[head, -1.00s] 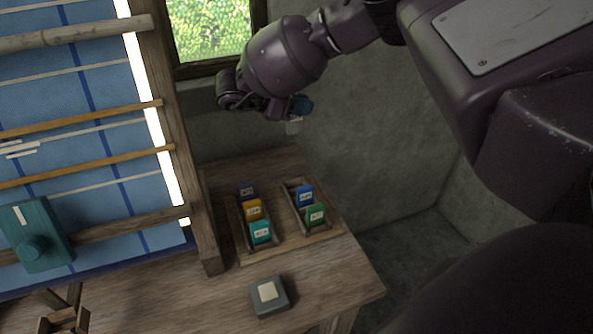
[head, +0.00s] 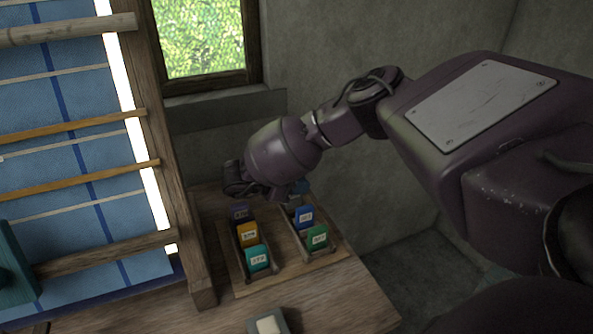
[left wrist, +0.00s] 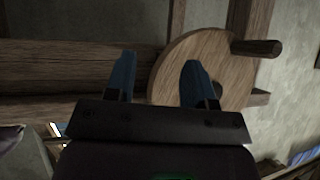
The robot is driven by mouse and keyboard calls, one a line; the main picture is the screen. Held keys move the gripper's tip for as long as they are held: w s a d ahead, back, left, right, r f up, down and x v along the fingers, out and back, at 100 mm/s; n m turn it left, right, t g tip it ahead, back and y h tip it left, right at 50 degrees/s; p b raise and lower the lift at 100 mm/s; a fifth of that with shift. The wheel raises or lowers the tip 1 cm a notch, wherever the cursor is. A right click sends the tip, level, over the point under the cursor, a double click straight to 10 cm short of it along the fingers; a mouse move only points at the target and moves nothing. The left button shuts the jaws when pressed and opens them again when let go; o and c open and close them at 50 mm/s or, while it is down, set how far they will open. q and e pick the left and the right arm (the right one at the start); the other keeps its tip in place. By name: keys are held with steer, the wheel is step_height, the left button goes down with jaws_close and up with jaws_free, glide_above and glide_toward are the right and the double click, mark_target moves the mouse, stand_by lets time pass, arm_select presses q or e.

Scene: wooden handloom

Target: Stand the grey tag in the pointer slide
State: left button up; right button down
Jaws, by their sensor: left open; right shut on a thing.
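My right gripper (head: 298,187) is low over the back of the right-hand tag rack (head: 325,254), just behind its blue tag (head: 304,216). It is shut on a small piece, which looked pale grey a second ago and fits the grey tag; the arm and fingers now mostly hide it. I cannot tell whether it touches the rack. My left gripper (left wrist: 158,78) is open and empty in the left wrist view. A teal block with a knob (head: 15,265) on the loom is cut off at the left edge; I cannot tell whether it is the pointer slide.
A green tag (head: 317,237) stands in the right rack. Purple (head: 240,212), orange (head: 247,234) and teal (head: 258,257) tags stand in the left rack. A grey block with a pale top (head: 268,322) sits at the front. The loom post (head: 185,200) rises left. A wooden wheel (left wrist: 185,60) is beyond my left fingers.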

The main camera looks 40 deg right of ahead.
arm_select(q)
steer(key=shift+s+f, duration=0.1)
arm_select(e)
steer(key=shift+f, duration=0.6)
steer(key=shift+f, duration=0.15)
steer(key=c, duration=1.1)
jaws_free()
arm_select(q)
steer(key=shift+s+f, duration=0.1)
steer(key=shift+f, duration=0.05)
steer(key=shift+f, duration=0.1)
arm_select(e)
steer(key=shift+f+b, duration=0.25)
steer(key=shift+b, duration=0.3)
steer(key=v, duration=0.2)
steer(key=p+v, duration=0.1)
steer(key=v, duration=0.1)
steer(key=shift+d+r, duration=0.1)
steer(key=shift+r, duration=0.25)
arm_select(q)
steer(key=shift+s+r+p, duration=0.25)
steer(key=shift+r+p, duration=0.4)
steer(key=shift+p, duration=0.1)
arm_select(e)
steer(key=v, duration=0.7)
steer(key=shift+f, duration=0.2)
